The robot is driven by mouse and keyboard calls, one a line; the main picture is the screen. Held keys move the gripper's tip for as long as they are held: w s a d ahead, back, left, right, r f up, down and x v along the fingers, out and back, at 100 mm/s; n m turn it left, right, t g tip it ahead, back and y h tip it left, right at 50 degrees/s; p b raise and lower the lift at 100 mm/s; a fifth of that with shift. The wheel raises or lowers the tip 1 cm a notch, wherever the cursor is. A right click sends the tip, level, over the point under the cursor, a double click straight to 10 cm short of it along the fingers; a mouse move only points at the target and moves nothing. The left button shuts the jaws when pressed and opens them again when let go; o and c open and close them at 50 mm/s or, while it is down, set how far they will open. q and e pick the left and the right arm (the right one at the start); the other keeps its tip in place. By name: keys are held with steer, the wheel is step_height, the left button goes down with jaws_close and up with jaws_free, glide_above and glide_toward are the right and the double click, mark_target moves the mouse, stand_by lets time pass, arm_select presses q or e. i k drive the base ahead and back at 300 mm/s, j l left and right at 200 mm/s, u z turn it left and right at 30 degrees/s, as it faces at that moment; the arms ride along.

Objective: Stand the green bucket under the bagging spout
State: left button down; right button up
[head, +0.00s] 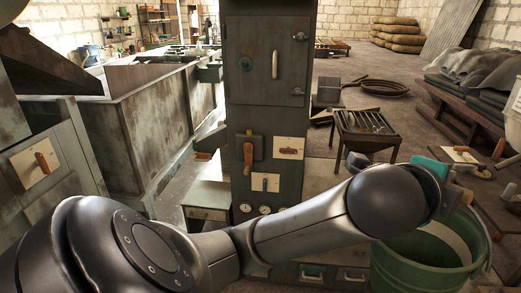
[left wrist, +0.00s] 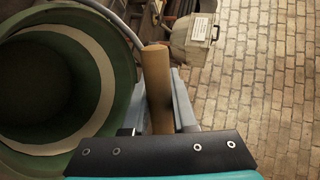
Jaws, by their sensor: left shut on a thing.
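The green bucket (head: 420,262) is at the lower right of the head view, its open mouth facing up. In the left wrist view the bucket (left wrist: 125,62) fills the left side, with a pale band inside. A wooden grip (left wrist: 155,80) on its bail stands between my left gripper's fingers. My left gripper (left wrist: 158,122) is shut on this grip; it also shows at the right in the head view (head: 455,192). My arm hides part of the bucket. I cannot clearly pick out the bagging spout. My right gripper is not in view.
A tall dark cabinet (head: 268,100) with levers and gauges stands at the centre. A large metal bin (head: 150,110) is on the left. A small dark stand (head: 366,132) is behind my arm. A labelled box (left wrist: 192,42) sits on the brick floor (left wrist: 260,85), which is open at right.

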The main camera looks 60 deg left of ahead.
mark_target(211, 196)
steer(key=i+j+u, duration=0.1)
steer(key=j+u, duration=0.25)
steer(key=i+j+u, duration=0.3)
steer(key=j, duration=0.2)
steer(key=i+j+u, duration=0.1)
steer(key=j+u, duration=0.25)
steer(key=j, duration=0.1)
